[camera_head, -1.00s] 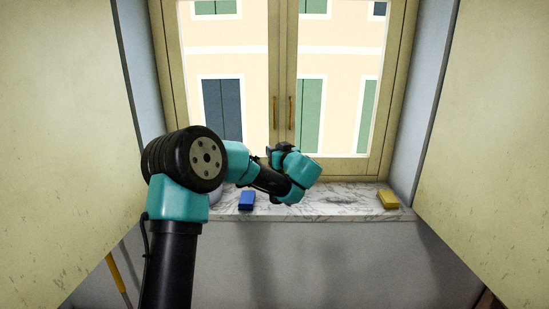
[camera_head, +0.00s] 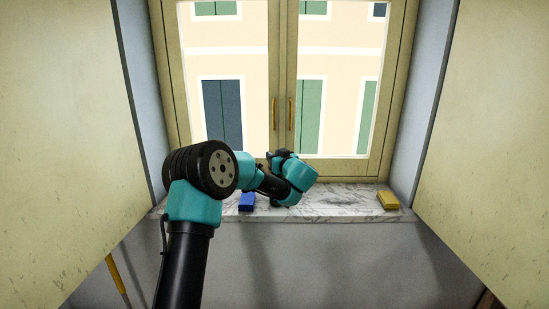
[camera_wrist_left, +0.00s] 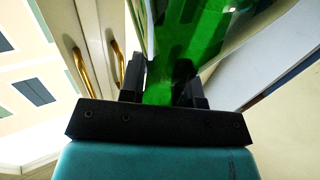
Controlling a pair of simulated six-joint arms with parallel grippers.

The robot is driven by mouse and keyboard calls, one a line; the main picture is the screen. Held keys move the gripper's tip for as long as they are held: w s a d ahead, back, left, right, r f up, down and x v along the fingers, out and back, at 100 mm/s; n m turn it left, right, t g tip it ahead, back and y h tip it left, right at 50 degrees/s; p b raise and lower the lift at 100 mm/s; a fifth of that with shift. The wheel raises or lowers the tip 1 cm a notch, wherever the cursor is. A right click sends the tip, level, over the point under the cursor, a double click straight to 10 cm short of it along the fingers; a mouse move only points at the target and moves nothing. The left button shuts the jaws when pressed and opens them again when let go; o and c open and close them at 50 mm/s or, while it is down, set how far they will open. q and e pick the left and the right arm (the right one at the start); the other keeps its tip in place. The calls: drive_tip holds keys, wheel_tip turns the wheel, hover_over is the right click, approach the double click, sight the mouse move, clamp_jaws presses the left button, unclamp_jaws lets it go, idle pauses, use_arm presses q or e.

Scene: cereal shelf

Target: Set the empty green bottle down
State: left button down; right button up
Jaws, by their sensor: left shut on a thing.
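In the left wrist view, a see-through green bottle (camera_wrist_left: 190,35) stands out between the two black fingers of my left gripper (camera_wrist_left: 165,88). The fingers are shut on the bottle from both sides, and its far end runs out of the top of the picture. In the head view, my left arm reaches to just above the marble sill, and its wrist hides the gripper fingers and the bottle. My right gripper is in neither view.
The marble windowsill (camera_head: 340,200) holds a blue block (camera_head: 247,201) left of the wrist and a yellow block (camera_head: 388,200) at the right end. The sill between wrist and yellow block is bare. A shut window with brass handles (camera_head: 291,114) stands behind.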

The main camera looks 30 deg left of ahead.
use_arm(q)
drive_tip(key=shift+f, duration=0.25)
drive_tip(key=c, duration=0.8)
unclamp_jaws()
drive_tip(key=shift+r, duration=0.15)
drive_tip(key=shift+s+d, duration=0.1)
drive_tip(key=shift+d, duration=0.1)
drive_tip(key=v, duration=1.1)
drive_tip(key=shift+s+d+r, duration=0.1)
drive_tip(key=shift+s+d, duration=0.05)
drive_tip(key=shift+d, duration=0.1)
